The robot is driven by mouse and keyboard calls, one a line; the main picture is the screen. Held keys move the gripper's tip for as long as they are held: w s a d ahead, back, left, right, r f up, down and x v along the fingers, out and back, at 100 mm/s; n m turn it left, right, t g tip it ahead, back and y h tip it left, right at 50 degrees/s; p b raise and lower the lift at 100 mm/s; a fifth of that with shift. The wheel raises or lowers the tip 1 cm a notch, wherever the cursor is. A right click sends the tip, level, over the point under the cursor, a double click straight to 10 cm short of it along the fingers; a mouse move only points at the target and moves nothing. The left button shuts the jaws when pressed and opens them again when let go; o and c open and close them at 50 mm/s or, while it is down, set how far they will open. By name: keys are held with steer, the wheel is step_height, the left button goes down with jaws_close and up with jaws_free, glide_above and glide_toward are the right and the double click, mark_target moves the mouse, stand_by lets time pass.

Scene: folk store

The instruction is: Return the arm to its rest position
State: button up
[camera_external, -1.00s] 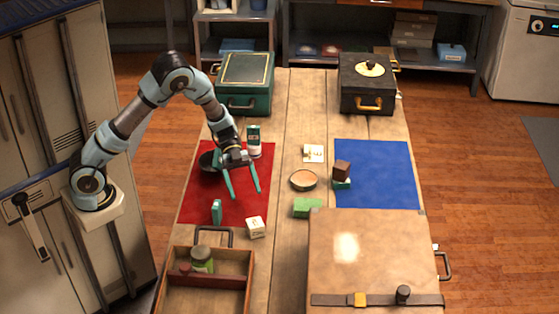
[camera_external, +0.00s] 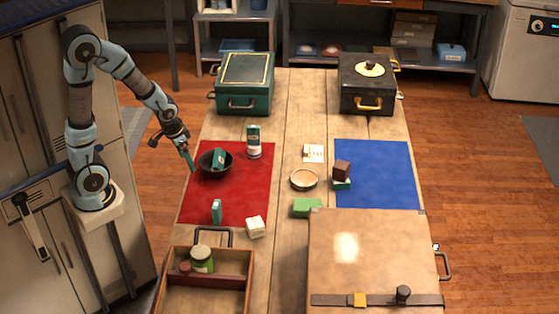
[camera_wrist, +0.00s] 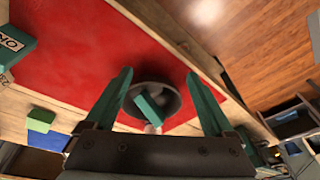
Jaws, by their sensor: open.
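My gripper (camera_external: 172,150) is at the left edge of the table, above and left of the red mat (camera_external: 247,180). In the wrist view my gripper (camera_wrist: 162,92) has its two teal fingers spread wide, with nothing held between them. Beyond the fingers is a dark bowl (camera_wrist: 172,91) on the red mat, with a teal box (camera_wrist: 149,107) in it. The bowl (camera_external: 205,168) and the teal box (camera_external: 219,158) also show in the external view, apart from the fingers.
A green case (camera_external: 243,80) and a black case (camera_external: 367,88) stand at the back. A wooden tray (camera_external: 177,255) and a large tan case (camera_external: 375,250) fill the front. Several small boxes stand around the red and blue mats (camera_external: 376,180). Open floor lies left of the table.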

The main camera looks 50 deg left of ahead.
steer(key=s, duration=0.2)
steer(key=s+g, duration=0.1)
steer(key=shift+s+d+n, duration=0.25)
steer(key=shift+n, duration=0.15)
step_height(320, 180, up, 4)
steer(key=p, duration=0.4)
steer(key=shift+r, duration=0.1)
